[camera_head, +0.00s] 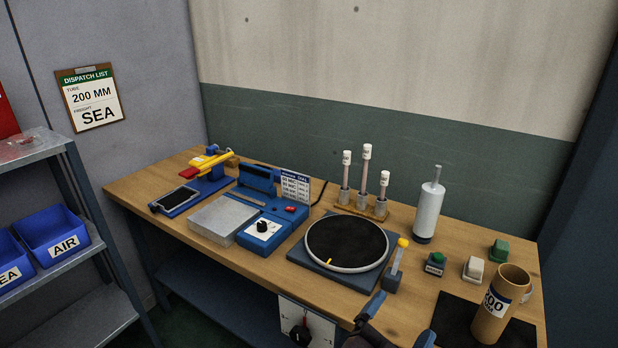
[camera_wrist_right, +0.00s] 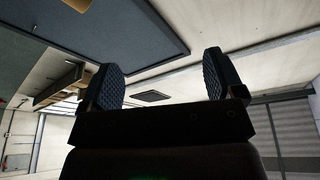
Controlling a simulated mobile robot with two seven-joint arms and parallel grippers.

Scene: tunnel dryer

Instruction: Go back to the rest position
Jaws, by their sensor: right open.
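My right gripper (camera_head: 398,324) shows at the bottom edge of the head view, in front of the workbench's front edge. Its two dark fingers also show in the right wrist view (camera_wrist_right: 164,80), spread wide apart with nothing between them. My left gripper is not in view. The wooden workbench (camera_head: 280,262) runs across the middle of the head view. A brown cardboard tube (camera_head: 497,318) with a "200" label stands upright on a black mat (camera_head: 452,322) at the bench's right end, to the right of my right gripper.
A turntable (camera_head: 346,243), a blue sealer (camera_head: 262,215), a tube rack (camera_head: 362,207) and a white cylinder (camera_head: 429,210) stand on the bench. A control panel (camera_head: 307,322) hangs at its front. Shelving (camera_head: 80,285) with blue bins (camera_head: 55,233) stands left. A dispatch list (camera_head: 91,97) reads "200 MM, SEA".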

